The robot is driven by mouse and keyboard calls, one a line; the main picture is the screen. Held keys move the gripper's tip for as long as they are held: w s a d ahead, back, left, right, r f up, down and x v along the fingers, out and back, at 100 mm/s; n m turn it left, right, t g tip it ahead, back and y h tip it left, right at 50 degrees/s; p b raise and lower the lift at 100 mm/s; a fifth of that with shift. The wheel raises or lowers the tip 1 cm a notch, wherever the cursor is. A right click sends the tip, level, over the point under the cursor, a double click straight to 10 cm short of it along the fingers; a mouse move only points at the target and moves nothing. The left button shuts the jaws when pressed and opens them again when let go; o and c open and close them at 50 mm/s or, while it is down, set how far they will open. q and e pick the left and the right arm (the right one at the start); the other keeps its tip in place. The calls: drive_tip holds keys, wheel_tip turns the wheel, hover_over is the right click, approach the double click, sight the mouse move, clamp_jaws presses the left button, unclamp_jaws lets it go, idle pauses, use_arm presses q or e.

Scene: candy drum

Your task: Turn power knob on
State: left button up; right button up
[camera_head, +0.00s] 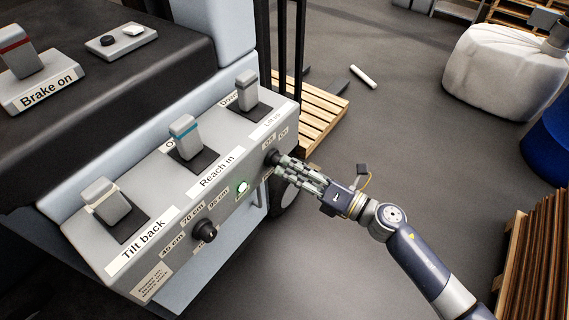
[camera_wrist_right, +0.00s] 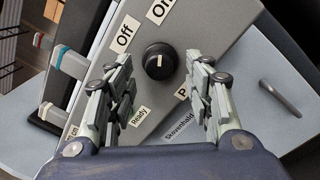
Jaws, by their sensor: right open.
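The power knob (camera_wrist_right: 159,61) is a round black knob with a white pointer line, on the grey control panel (camera_wrist_right: 205,45) between the "Off" label (camera_wrist_right: 125,34) and the partly cut "On" label (camera_wrist_right: 161,8). In the head view the power knob (camera_head: 271,157) sits at the panel's right end. My right gripper (camera_head: 283,164) reaches it from the right. In the wrist view the fingers of my right gripper (camera_wrist_right: 163,95) are open, one on each side and short of the knob. Whether they touch it is unclear. My left gripper is out of view.
Levers for tilt (camera_head: 106,202), reach (camera_head: 186,137) and lift (camera_head: 247,90) stand on top. A wooden pallet (camera_head: 318,108) lies behind.

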drive_tip(key=v, duration=0.9)
drive_tip(key=w+d+f+m+t+h, duration=0.2)
drive_tip(key=d+f+m+h, duration=0.15)
drive_tip(key=f+m, duration=0.35)
drive_tip(key=w+d+f+m+t+h, duration=0.1)
drive_tip(key=d+f+m+h, duration=0.2)
drive_tip(key=d+f+m, duration=0.35)
drive_tip(key=s+d+f+m+g+h, duration=0.1)
drive_tip(key=s+f+m+h, duration=0.15)
drive_tip(key=f, duration=0.35)
drive_tip(key=s+d+f+m+h, duration=0.1)
drive_tip(key=d+f+m, duration=0.15)
drive_tip(key=f, duration=0.35)
drive_tip(key=s+d+f+m+g+h, duration=0.1)
drive_tip(key=s+f+m+h, duration=0.15)
drive_tip(key=f, duration=0.45)
drive_tip(key=s+d+f+m+g+h, duration=0.2)
drive_tip(key=s+f+m+g, duration=0.35)
drive_tip(key=s+f, duration=0.75)
drive_tip(key=s+a+f+m+g, duration=0.1)
drive_tip(key=s+f+m, duration=0.3)
drive_tip(key=s, duration=0.7)
drive_tip(key=s+a+f+m+g, duration=0.1)
drive_tip(key=s+f+m+g, duration=0.2)
drive_tip(key=s, duration=0.8)
drive_tip(key=shift+s+a+f+m+g, duration=0.25)
drive_tip(key=shift+a+f+m+g, duration=0.1)
drive_tip(key=shift+f+g, duration=0.3)
drive_tip(key=shift+h, duration=0.25)
